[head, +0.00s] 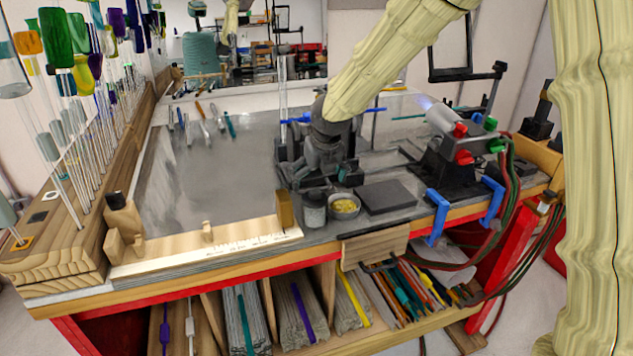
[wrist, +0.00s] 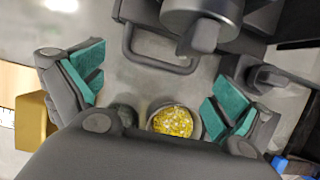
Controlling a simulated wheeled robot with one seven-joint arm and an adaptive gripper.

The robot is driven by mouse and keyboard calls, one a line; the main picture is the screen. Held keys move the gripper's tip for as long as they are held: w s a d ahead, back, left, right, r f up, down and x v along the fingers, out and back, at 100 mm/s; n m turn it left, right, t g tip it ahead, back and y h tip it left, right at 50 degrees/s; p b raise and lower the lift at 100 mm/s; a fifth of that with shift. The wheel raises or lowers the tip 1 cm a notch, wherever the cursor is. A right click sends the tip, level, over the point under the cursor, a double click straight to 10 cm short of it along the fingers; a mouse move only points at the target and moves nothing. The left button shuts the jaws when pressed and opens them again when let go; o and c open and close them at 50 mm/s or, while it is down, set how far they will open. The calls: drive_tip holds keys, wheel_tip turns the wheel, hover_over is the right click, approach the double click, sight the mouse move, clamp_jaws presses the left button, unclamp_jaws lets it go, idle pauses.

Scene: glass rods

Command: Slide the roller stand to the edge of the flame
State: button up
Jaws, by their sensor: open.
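The roller stand (head: 290,172) is a dark grey frame near the middle of the bench, with blue rollers above it; my arm covers much of it. My gripper (head: 322,178) is over its front side, pointing down. In the wrist view my gripper (wrist: 156,88) is open, its teal pads apart. A grey U-shaped handle (wrist: 160,64), apparently the stand's, lies between and slightly beyond the pads, not gripped. The torch (head: 445,120) stands to the right of the stand. A faint bluish flame (head: 425,103) shows at its left-facing mouth.
A small jar (head: 314,212), a bowl of yellow bits (head: 345,206) and a dark flat block (head: 386,197) stand at the front edge, close to my gripper. A wooden ruler (head: 215,245) lies front left. Blue clamps (head: 437,212) and hoses are at right. The bench's left middle is clear.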

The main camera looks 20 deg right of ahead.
drive_tip(key=shift+x, duration=1.35)
drive_tip(key=shift+s, duration=0.1)
clamp_jaws()
